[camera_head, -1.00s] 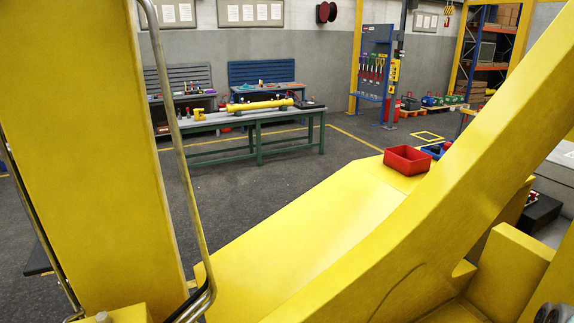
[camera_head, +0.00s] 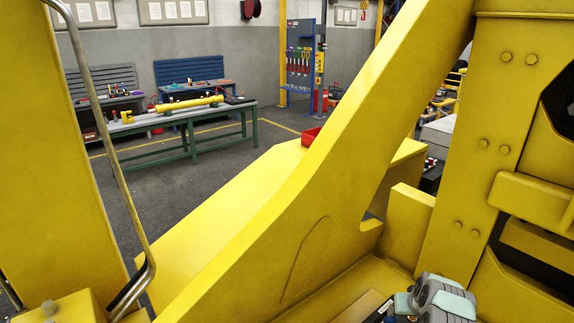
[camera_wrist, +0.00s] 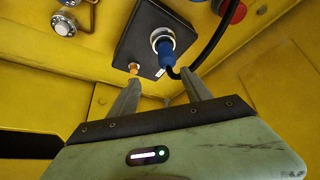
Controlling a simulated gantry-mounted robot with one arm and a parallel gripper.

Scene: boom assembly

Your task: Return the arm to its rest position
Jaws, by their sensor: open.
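In the wrist view my gripper (camera_wrist: 161,77) is open, with its two grey fingers spread and nothing between them that I can tell is held. Beyond the fingertips is a black box (camera_wrist: 150,32) on a yellow panel. A blue connector (camera_wrist: 166,54) sits in a round socket on the box, and a black cable (camera_wrist: 212,38) runs from it. An orange-tipped fitting (camera_wrist: 134,69) is on the same box. In the head view grey and teal parts of my arm show at the lower right; my fingers are hidden there.
Yellow steel walls enclose the wrist view. In the head view a slanted yellow beam (camera_head: 330,130) crosses the middle.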

